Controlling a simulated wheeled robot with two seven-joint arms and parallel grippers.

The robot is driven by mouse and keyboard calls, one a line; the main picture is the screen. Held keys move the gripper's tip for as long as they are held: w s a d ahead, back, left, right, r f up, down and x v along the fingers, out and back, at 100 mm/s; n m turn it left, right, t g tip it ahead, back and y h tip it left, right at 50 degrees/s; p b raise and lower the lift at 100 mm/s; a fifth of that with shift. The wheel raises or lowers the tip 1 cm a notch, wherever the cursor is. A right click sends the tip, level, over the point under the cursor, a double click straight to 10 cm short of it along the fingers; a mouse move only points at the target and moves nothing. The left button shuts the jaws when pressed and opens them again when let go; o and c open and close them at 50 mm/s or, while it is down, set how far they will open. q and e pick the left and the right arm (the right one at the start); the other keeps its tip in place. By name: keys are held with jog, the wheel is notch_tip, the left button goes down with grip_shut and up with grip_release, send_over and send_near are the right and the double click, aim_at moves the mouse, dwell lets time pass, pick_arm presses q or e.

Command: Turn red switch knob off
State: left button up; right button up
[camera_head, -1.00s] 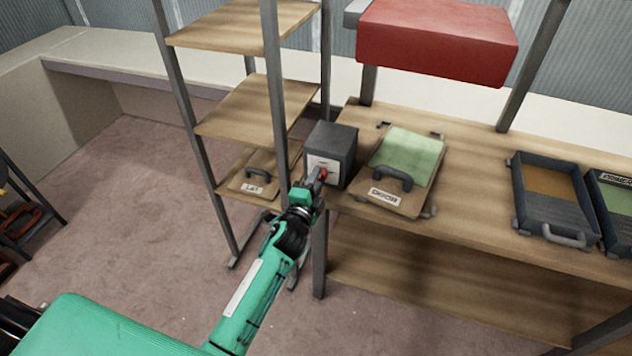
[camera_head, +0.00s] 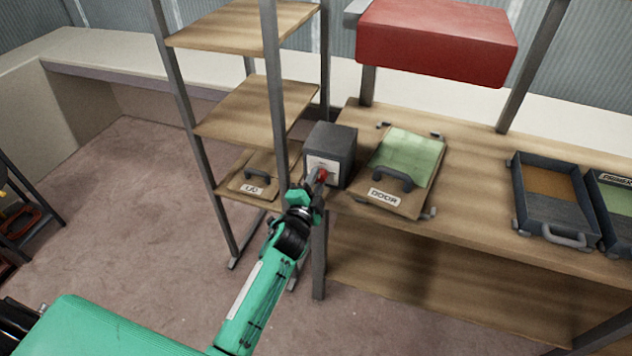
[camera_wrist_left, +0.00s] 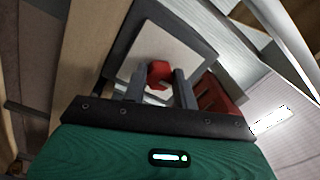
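The red switch knob (camera_head: 322,175) is on the pale front plate of a dark grey box (camera_head: 333,140), which stands at the left end of the wooden workbench. In the left wrist view the red knob (camera_wrist_left: 159,73) sits in front of the pale plate (camera_wrist_left: 172,48). My left gripper (camera_head: 316,184) is at the knob. In the left wrist view its two fingers (camera_wrist_left: 159,86) stand apart, one on each side of the knob, with narrow gaps that look clear. Contact cannot be made out for certain. My right gripper is not in view.
A case labelled DOOR (camera_head: 400,175) lies right of the box. A shelf rack (camera_head: 250,105) stands close on the left, with its post beside my arm. A red cabinet (camera_head: 435,42) hangs above the bench. Trays (camera_head: 552,200) lie farther right.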

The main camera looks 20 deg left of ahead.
pick_arm(q)
jog(key=o, duration=0.4)
jog(key=shift+o, duration=0.2)
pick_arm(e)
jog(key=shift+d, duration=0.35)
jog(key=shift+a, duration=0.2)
pick_arm(q)
jog(key=shift+s+f, duration=0.1)
jog(key=shift+s, duration=0.2)
jog(key=s+b, duration=0.2)
jog(key=s, duration=1.1)
jog(key=shift+a+f, duration=0.25)
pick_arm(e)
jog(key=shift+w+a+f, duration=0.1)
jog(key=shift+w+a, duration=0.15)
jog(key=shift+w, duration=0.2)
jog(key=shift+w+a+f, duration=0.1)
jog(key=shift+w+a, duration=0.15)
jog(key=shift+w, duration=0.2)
pick_arm(q)
jog(key=shift+s+f, duration=0.1)
